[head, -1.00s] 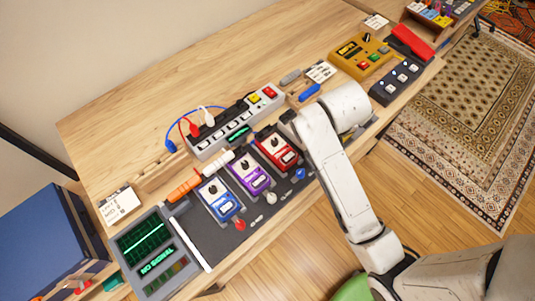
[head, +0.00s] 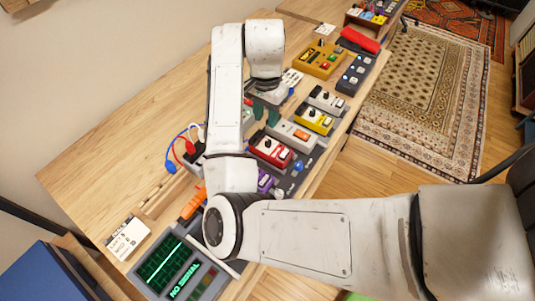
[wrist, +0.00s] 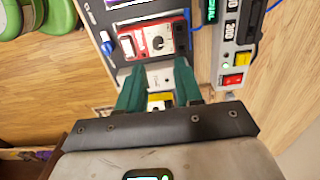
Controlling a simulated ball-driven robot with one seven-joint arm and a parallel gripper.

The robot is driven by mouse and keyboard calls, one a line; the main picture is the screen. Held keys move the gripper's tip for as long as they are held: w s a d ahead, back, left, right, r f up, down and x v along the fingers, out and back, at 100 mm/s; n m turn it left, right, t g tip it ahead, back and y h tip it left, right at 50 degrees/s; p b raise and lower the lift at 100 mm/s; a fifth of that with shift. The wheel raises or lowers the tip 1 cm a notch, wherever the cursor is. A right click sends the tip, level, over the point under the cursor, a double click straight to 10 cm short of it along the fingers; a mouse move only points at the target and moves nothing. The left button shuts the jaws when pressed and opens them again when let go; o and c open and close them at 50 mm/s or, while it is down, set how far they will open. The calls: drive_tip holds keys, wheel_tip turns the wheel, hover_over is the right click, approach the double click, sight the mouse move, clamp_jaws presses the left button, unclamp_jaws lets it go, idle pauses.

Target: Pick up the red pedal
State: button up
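The red pedal (head: 271,151) lies on the dark pedal board in the head view, between the purple pedal and a pale grey pedal. It also shows at the top middle of the wrist view (wrist: 153,40), with a dark knob and a white label. My gripper (head: 266,118) is above the board, just beyond the red pedal in the head view. In the wrist view its two green fingers (wrist: 160,67) are apart, with nothing held between them. The grey pedal (wrist: 160,77) and part of a yellow pedal show in the gap. The red pedal is ahead of the fingertips, apart from them.
The grey pedal (head: 290,134) and yellow pedal (head: 314,119) stand beside the red one. My arm mostly covers the purple pedal (head: 265,181). A power strip with red and yellow switches (wrist: 234,70) runs alongside the board. Bare desk (head: 140,130) lies at left.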

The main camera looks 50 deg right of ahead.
drive_tip(key=b, duration=0.2)
hover_over(268, 141)
drive_tip(key=f, duration=0.5)
drive_tip(key=shift+w+a+f, duration=0.1)
drive_tip(key=shift+a+f, duration=0.05)
drive_tip(key=shift+a, duration=0.05)
drive_tip(key=shift+d+f+b, duration=0.15)
drive_tip(key=shift+f+b, duration=0.15)
drive_tip(key=shift+f, duration=0.65)
drive_tip(key=shift+f+p, duration=0.35)
drive_tip(key=shift+p, duration=0.15)
drive_tip(key=shift+f, duration=1.25)
drive_tip(key=shift+c, duration=0.4)
clamp_jaws()
drive_tip(key=shift+r, duration=0.1)
